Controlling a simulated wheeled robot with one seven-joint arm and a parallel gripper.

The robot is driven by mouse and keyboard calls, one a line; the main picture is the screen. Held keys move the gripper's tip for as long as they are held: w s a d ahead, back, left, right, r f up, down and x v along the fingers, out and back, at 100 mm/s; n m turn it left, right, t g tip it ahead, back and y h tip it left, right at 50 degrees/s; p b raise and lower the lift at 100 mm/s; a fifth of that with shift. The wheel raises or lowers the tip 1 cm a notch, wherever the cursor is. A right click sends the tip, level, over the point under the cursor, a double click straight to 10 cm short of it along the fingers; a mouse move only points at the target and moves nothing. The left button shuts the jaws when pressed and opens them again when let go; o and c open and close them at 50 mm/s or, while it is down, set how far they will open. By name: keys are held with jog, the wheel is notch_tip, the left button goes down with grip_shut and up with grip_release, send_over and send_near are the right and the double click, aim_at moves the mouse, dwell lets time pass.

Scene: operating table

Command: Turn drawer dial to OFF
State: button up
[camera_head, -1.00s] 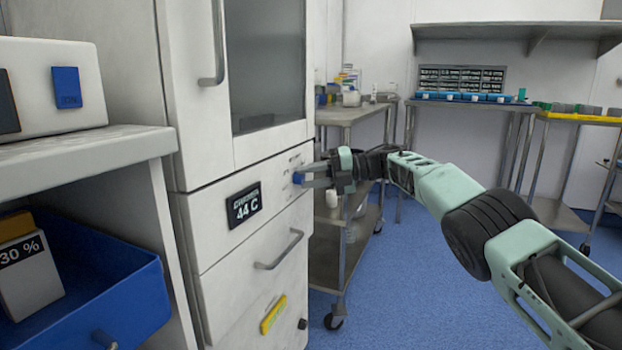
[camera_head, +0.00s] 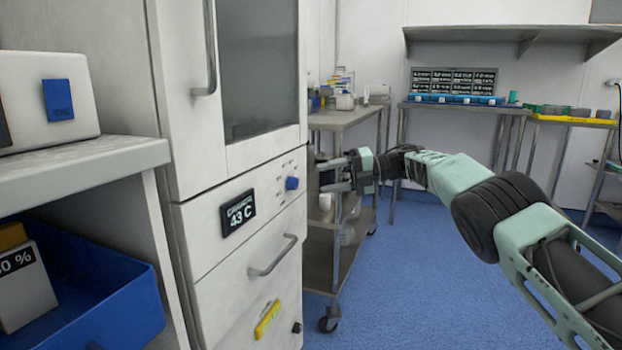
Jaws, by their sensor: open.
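The blue drawer dial (camera_head: 292,183) sits on the white front panel of the warming cabinet (camera_head: 231,132), right of a black display (camera_head: 238,212) that reads 43 C. Small marks surround the dial, too small to read. My gripper (camera_head: 326,176) is open and empty, to the right of the dial and apart from it. Its two fingers point left toward the panel. The dial is in full view.
A drawer handle (camera_head: 272,257) juts out below the dial. A metal cart (camera_head: 350,118) with items stands behind my gripper. A blue bin (camera_head: 80,290) sits on the shelf unit at left. The blue floor (camera_head: 400,290) at right is clear.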

jog(key=d+r+p, duration=0.1)
jog(key=d+p, duration=0.1)
jog(key=d, duration=0.8)
jog(key=shift+w+d+r, duration=0.25)
jog(key=shift+w+r, duration=0.15)
